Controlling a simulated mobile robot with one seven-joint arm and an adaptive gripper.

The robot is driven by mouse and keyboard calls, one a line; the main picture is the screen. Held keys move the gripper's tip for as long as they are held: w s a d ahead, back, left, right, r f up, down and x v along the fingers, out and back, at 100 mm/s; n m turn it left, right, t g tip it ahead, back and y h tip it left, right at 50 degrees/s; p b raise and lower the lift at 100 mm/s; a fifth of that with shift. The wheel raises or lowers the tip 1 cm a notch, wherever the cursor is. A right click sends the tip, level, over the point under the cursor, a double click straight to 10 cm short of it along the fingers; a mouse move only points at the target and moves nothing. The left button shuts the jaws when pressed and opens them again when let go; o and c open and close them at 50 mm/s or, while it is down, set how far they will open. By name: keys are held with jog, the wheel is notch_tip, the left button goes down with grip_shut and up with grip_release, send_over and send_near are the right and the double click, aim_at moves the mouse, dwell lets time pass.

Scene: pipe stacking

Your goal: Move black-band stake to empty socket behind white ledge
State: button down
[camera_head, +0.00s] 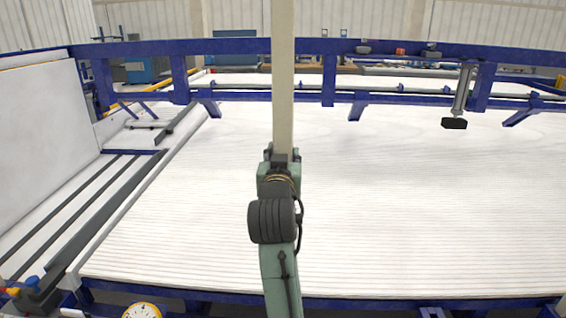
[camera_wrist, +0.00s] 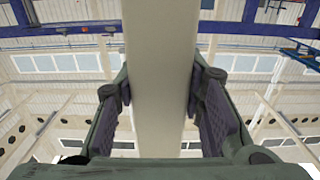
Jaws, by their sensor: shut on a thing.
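A tall pale beige stake (camera_head: 283,80) stands upright in the middle of the head view and runs out of the top of the picture. My gripper (camera_head: 281,157) is shut on its lower part. In the wrist view the stake (camera_wrist: 160,45) passes between the two dark ribbed finger pads of my gripper (camera_wrist: 160,95). I see no black band on the visible part of the stake, and its lower end is hidden by my gripper and arm. A wide white ribbed surface (camera_head: 420,220) lies beyond my arm. I cannot make out an empty socket.
A blue frame rail (camera_head: 400,50) with several posts runs across the back. A grey bar with a black end piece (camera_head: 455,123) hangs at the back right. A white panel (camera_head: 40,150) and dark rails stand at the left. The white surface is mostly bare.

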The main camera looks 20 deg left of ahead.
aim_at(282, 115)
jog(key=shift+r, duration=5.1)
